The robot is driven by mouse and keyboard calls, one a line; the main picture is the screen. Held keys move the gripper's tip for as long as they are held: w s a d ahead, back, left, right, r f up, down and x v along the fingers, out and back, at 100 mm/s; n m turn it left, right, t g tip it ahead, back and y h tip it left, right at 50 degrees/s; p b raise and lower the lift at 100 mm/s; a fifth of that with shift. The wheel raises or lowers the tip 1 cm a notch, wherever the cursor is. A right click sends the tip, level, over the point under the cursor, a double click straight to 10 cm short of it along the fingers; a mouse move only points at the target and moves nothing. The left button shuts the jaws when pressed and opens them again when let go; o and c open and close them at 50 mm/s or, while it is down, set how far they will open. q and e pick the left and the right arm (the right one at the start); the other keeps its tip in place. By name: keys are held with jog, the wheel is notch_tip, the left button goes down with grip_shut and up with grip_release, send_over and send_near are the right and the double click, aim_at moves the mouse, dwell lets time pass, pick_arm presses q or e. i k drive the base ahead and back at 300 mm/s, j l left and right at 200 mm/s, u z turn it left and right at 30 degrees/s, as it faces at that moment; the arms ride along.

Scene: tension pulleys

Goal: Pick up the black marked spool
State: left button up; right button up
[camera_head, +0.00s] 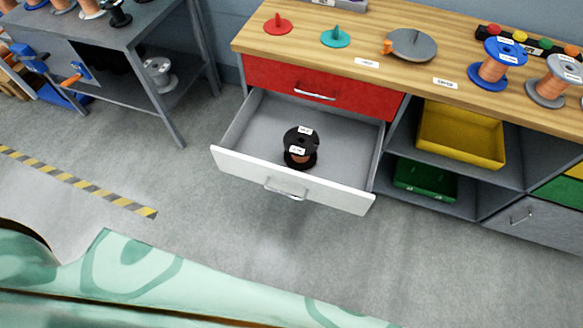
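A black spool (300,148) with copper-coloured winding and white labels stands in the open white drawer (296,182). The drawer is pulled out below a shut red drawer (312,90) of the wooden-topped workbench (386,62). The spool sits near the drawer's front wall, right of its middle, with nothing on top of it. Another black spool (119,14) stands on the grey table at the upper left, partly cut off by the picture edge. Neither of my grippers is in view.
A blue spool (492,68) and a grey spool (550,85) stand on the bench's right end. A yellow bin (462,132) and a green bin (425,178) fill shelves right of the drawer. The grey floor (230,235) before the drawer is clear.

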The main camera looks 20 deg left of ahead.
aim_at(300, 141)
jog(key=j+z, duration=0.15)
jog(key=z, duration=0.35)
jog(key=j+z, duration=0.2)
jog(key=z, duration=0.3)
jog(key=j+z, duration=0.2)
jog(key=z, duration=0.25)
jog(key=k+j+z, duration=0.2)
jog(key=j, duration=0.25)
jog(key=j+z, duration=0.15)
jog(key=j, duration=0.3)
jog(key=k+j+z, duration=0.2)
jog(key=j, duration=0.15)
jog(key=k+j+z, duration=0.15)
jog(key=j, duration=0.25)
jog(key=k+j+z, duration=0.2)
jog(key=j, duration=0.15)
